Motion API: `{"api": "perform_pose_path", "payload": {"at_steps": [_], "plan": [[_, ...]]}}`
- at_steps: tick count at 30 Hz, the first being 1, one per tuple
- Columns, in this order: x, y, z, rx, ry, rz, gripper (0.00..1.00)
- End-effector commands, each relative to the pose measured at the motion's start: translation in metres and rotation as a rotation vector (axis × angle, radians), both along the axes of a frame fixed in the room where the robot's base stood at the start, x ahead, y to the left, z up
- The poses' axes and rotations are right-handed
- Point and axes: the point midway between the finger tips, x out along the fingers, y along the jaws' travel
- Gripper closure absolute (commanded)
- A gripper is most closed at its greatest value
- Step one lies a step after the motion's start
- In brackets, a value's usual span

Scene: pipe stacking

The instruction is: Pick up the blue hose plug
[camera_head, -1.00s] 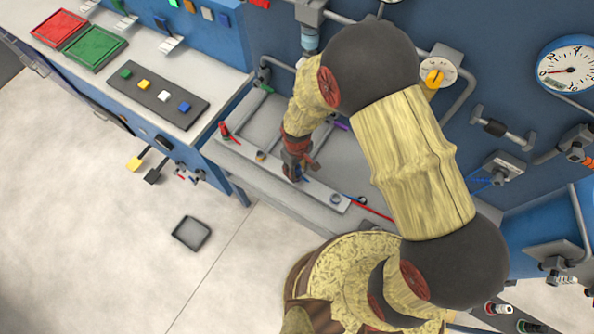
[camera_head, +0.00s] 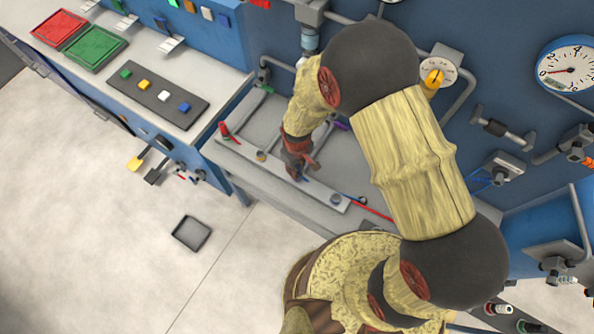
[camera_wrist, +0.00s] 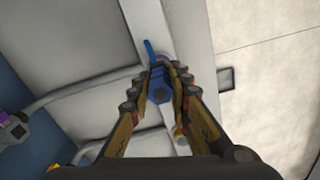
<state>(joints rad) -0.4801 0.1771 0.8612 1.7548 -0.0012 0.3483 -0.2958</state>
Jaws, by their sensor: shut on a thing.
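The blue hose plug (camera_wrist: 158,88) shows in the wrist view as a blue hexagonal body with a dark centre, and a thin blue stem shows beyond it. My gripper (camera_wrist: 158,82) is shut on it, with one finger against each side. In the head view my gripper (camera_head: 299,172) is low over the pale rail (camera_head: 268,170) on the bench. There the plug is mostly hidden by the fingers. I cannot tell whether the plug is clear of the rail.
A red plug (camera_head: 224,129) stands at the rail's left end and a purple piece (camera_head: 340,125) lies behind my gripper. A red hose (camera_head: 370,208) lies to the right. A grey pipe (camera_wrist: 85,88) shows in the wrist view. A dark tray (camera_head: 192,233) lies on the open floor.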

Motion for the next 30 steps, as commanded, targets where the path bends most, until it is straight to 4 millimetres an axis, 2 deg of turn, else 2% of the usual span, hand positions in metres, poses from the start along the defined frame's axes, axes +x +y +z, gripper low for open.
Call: {"api": "perform_pose_path", "payload": {"at_steps": [11, 16, 19, 23, 30], "plan": [[0.000, 0.000, 0.003, 0.001, -0.001, 0.000, 1.00], [0.001, 0.001, 0.017, 0.001, -0.003, 0.000, 1.00], [0.001, 0.001, 0.032, 0.001, -0.003, 0.000, 1.00], [-0.015, 0.002, 0.051, 0.002, -0.004, 0.001, 1.00], [-0.057, 0.007, 0.097, 0.002, -0.002, 0.005, 1.00]]}}
